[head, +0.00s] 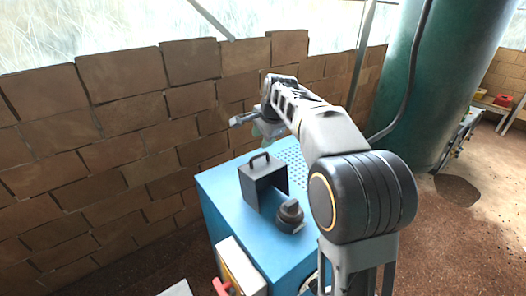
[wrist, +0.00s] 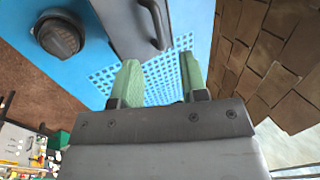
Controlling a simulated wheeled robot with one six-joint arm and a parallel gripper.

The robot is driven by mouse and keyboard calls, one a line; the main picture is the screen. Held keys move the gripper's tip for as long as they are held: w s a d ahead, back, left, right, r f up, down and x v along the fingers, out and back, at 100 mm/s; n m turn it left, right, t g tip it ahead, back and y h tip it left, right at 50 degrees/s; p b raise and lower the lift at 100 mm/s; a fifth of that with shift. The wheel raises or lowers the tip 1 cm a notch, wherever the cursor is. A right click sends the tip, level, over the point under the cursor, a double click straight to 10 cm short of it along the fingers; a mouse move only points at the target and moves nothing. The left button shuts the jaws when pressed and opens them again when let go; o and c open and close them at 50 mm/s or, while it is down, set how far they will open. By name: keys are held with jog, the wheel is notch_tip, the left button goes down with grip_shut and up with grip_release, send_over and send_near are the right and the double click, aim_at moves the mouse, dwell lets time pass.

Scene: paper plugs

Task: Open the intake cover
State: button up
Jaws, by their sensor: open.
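A dark grey box-like cover (head: 250,190) with a bar handle (head: 260,159) on top stands on the blue cabinet (head: 225,205). I take it for the intake cover; its side toward the lower right looks open and dark inside. In the wrist view the cover (wrist: 122,30) and its handle (wrist: 153,24) show at the top, beyond my fingers. My gripper (wrist: 158,78) has two green fingers spread apart with nothing between them. In the head view my gripper (head: 262,126) is behind and above the cover, apart from it, partly hidden by my arm.
A dark round knob-like cap (head: 290,214) sits on the cabinet top beside the cover. A perforated patch (head: 294,158) lies behind the cover. A brick wall (head: 120,140) runs behind the cabinet on the left. A red handle (head: 222,287) is at the cabinet's lower front.

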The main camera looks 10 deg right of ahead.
aim_at(258, 156)
jog(key=p+x, duration=0.1)
jog(key=x, duration=0.7)
jog(key=shift+w+f, duration=0.2)
jog(key=shift+f, duration=0.15)
jog(key=shift+c, duration=0.2)
jog(key=shift+r, duration=0.1)
jog(key=c, duration=0.6)
jog(key=shift+r, duration=0.1)
grip_shut()
